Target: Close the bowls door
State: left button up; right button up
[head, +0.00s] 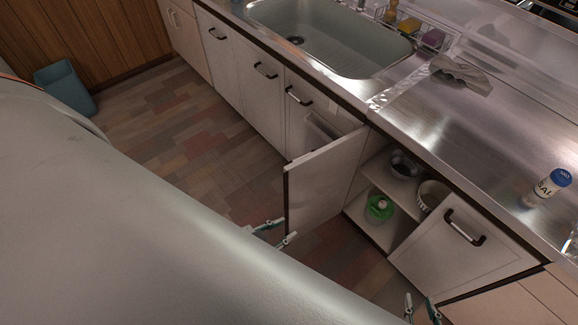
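The bowls door, a white panel (327,178), stands swung out from the cabinet under the counter. My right gripper (421,310) is open and empty at the bottom of the view, below the closed right-hand door. The outer face of the bowls door and its handle are hidden.
A closed door (455,258) with a dark handle is right of the opening. Several closed fronts run left below the sink (330,35). Floor is clear; a blue bin (66,87) stands far left.

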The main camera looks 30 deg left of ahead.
aim_at(317, 183)
jog(key=u, duration=1.65)
jog(key=i+j+u, duration=0.2)
jog(key=u, duration=0.25)
jog(key=i+j+u, duration=0.1)
jog(key=u, duration=0.35)
jog(key=i+u, duration=0.4)
jog(key=i+z, duration=0.35)
jog(key=i, duration=0.15)
jog(key=i+j+z, duration=0.4)
jog(key=i+l+z, duration=0.1)
jog(key=z, duration=0.3)
jog(key=i+z, duration=0.45)
jog(key=z, duration=0.3)
jog(key=i+z, duration=0.2)
jog(key=z, duration=0.15)
jog(key=i+z, duration=0.2)
jog(key=z, duration=2.15)
